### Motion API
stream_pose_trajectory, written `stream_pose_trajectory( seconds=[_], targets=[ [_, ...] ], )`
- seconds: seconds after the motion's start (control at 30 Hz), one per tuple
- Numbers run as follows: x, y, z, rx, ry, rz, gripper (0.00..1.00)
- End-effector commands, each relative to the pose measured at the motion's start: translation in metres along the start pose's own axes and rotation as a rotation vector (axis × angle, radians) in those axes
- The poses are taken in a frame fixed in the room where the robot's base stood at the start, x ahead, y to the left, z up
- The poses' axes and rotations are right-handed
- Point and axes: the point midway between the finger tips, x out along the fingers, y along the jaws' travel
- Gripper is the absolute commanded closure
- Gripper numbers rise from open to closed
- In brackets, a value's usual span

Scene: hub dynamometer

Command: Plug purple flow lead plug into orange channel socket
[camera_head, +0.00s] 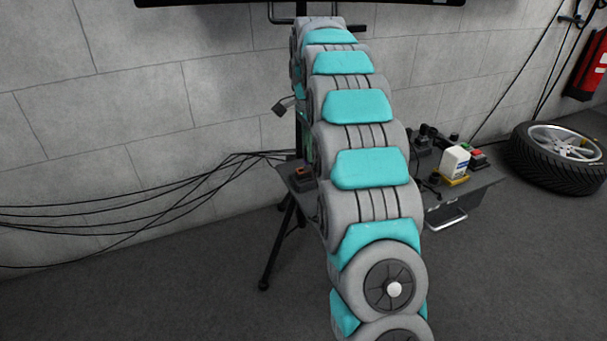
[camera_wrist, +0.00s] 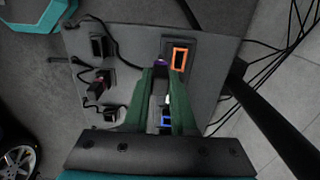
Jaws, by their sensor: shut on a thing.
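In the wrist view, my gripper (camera_wrist: 161,78) has its two green fingers close together over the grey panel. Between the fingertips is a small purple part (camera_wrist: 160,62), which looks like the purple flow lead plug; most of it is hidden by the fingers. The orange channel socket (camera_wrist: 180,58), an orange-rimmed dark opening, lies just right of the fingertips and apart from the purple part. It also shows as a small orange-marked block in the head view (camera_head: 304,173). In the head view my arm hides the gripper and the plug.
A blue-rimmed socket (camera_wrist: 167,121) shows between the fingers on the panel (camera_wrist: 135,40). Dark connectors with leads, one at the upper left (camera_wrist: 98,47), line its left side. Black cables run along the wall.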

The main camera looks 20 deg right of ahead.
Motion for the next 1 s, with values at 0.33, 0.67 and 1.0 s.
stream_pose_trajectory(
  seconds=[0.33,0.67,1.0],
  targets=[
    [-0.002,-0.02,0.0,-0.001,0.0,-0.001,1.0],
    [0.0,-0.033,0.0,-0.001,0.0,-0.001,1.0],
    [0.001,-0.033,0.0,-0.001,0.0,-0.001,1.0]
  ],
)
